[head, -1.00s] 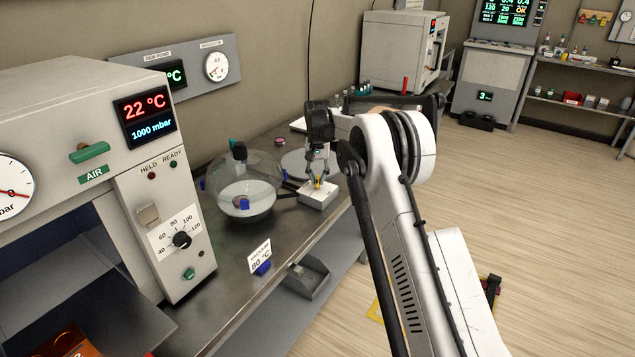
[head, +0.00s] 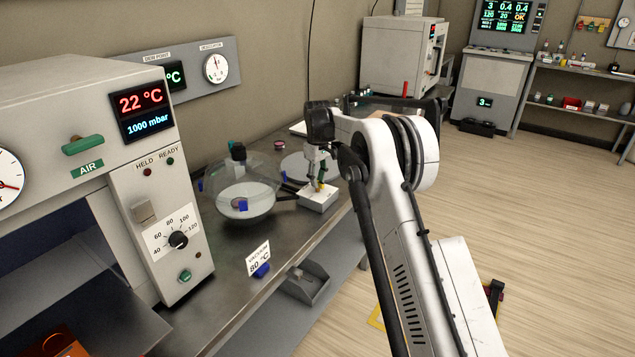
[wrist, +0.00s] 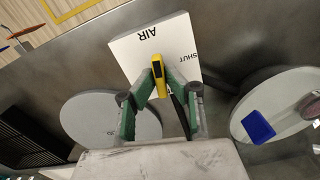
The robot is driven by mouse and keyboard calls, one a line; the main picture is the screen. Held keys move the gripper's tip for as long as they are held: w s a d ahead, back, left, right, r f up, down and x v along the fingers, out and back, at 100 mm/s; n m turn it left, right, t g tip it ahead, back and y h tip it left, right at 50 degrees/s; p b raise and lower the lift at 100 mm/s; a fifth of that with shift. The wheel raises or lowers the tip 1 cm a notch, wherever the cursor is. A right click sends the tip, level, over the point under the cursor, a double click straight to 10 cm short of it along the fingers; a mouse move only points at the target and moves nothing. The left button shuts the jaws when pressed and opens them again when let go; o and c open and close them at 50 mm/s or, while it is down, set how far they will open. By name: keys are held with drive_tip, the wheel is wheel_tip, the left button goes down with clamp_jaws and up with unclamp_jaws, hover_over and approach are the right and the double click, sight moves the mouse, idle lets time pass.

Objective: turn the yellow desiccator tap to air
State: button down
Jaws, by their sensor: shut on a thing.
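The yellow desiccator tap (wrist: 158,74) stands on a white block (wrist: 138,52) marked AIR and SHUT. In the wrist view the tap lies between the green fingertips of my gripper (wrist: 160,84), which are shut on it. Its handle runs nearly straight up and down in that view, with AIR to its left and SHUT to its right. In the head view the tap (head: 320,186) shows small beneath my gripper (head: 318,182), on the white block (head: 319,200). The glass desiccator (head: 243,190) stands left of the block. My fingers partly hide the tap.
A heated cabinet (head: 155,205) with a green AIR handle (head: 83,145) stands at the left. A VACUUM 80 °C card (head: 258,259) stands near the bench's front edge. A grey round plate (wrist: 110,130) lies near the block. A dial gauge (head: 216,69) hangs on the wall.

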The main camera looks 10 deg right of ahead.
drive_tip(key=shift+n, duration=1)
drive_tip(key=c, duration=1.8)
unclamp_jaws()
wheel_tip(320, 180, up, 12)
drive_tip(key=shift+r, duration=0.1)
